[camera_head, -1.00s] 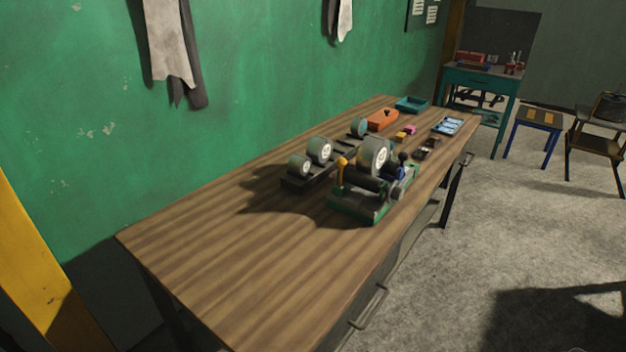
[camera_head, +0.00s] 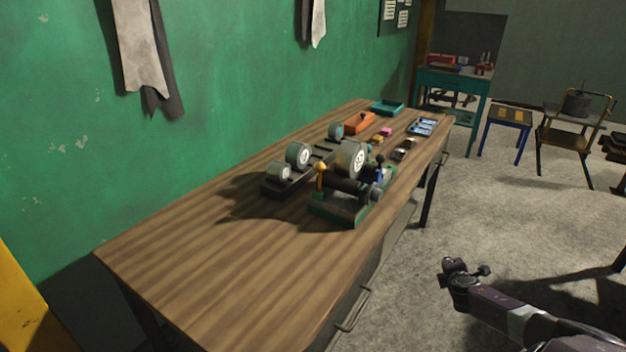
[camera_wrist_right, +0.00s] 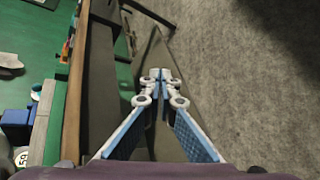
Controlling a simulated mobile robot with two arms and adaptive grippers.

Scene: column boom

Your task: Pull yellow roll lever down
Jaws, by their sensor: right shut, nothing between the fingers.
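The yellow lever (camera_head: 321,174) stands upright, with a rounded knob, at the left front of a small green-based machine (camera_head: 340,212) on the wooden table. A dark roller lies beside the lever, and a large grey wheel (camera_head: 351,159) is behind it. A lever with a dark knob and blue base (camera_head: 380,168) is on the machine's right side. My right gripper (camera_head: 465,270) is over the floor, right of the table and well apart from the lever. In the right wrist view its fingertips (camera_wrist_right: 160,76) meet with nothing between them. My left gripper is not in view.
The wooden table (camera_head: 200,260) has a clear near end. A dark rack with grey wheels (camera_head: 297,155) stands behind the machine. An orange block (camera_head: 360,123), a teal tray (camera_head: 388,108) and small parts lie farther back. A drawer handle (camera_head: 355,310) sticks out at the table's side.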

